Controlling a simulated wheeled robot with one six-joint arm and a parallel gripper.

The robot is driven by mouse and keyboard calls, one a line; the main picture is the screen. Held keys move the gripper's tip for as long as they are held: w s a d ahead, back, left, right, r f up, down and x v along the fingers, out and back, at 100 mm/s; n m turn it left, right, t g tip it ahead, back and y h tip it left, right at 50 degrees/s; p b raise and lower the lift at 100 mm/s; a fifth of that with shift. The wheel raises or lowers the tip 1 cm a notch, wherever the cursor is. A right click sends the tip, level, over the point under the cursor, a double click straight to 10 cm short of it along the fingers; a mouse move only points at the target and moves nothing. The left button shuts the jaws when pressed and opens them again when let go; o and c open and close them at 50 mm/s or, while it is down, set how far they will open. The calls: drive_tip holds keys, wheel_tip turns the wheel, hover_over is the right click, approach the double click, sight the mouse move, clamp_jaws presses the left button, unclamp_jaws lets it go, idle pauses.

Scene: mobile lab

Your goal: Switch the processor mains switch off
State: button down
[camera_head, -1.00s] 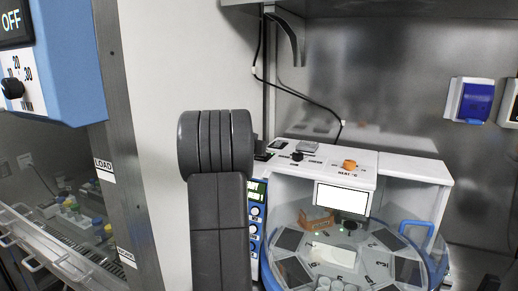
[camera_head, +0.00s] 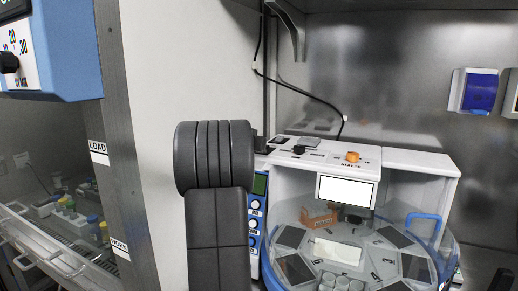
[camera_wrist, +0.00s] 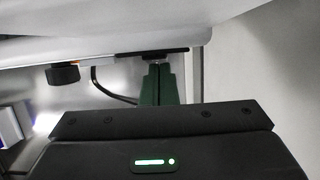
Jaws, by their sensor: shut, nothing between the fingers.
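The processor (camera_head: 405,163) is a white bench machine with a round clear-lidded carousel, right of my arm in the head view. A dark flat patch (camera_head: 280,140) on the left of its top panel may be the mains switch; its position is unreadable. In the wrist view my gripper (camera_wrist: 158,68) has its green fingers shut together, empty. Their tips are at or very close to a dark flat plate (camera_wrist: 152,52) on the pale panel edge; I cannot tell if they touch. In the head view my arm hides most of the gripper.
An orange knob (camera_head: 353,157) and a black knob (camera_head: 299,150) sit on the top panel. A blue controller (camera_head: 256,218) with a plain dark green display stands beside my arm. A black cable (camera_head: 300,90) hangs behind. A steel frame (camera_head: 125,120) stands at left.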

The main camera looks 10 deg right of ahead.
drive_tip(key=shift+r, duration=0.15)
drive_tip(key=shift+r+p, duration=0.3)
drive_tip(key=shift+r, duration=0.4)
drive_tip(key=shift+r, duration=0.3)
drive_tip(key=r, duration=0.1)
drive_tip(key=r+p, duration=0.1)
drive_tip(key=r, duration=0.1)
drive_tip(key=shift+s, duration=0.35)
drive_tip(key=s+a+b, duration=0.3)
drive_tip(key=s+a, duration=0.3)
drive_tip(key=s, duration=0.2)
drive_tip(key=shift+r+b, duration=0.35)
drive_tip(key=shift+r, duration=0.05)
drive_tip(key=shift+s, duration=0.1)
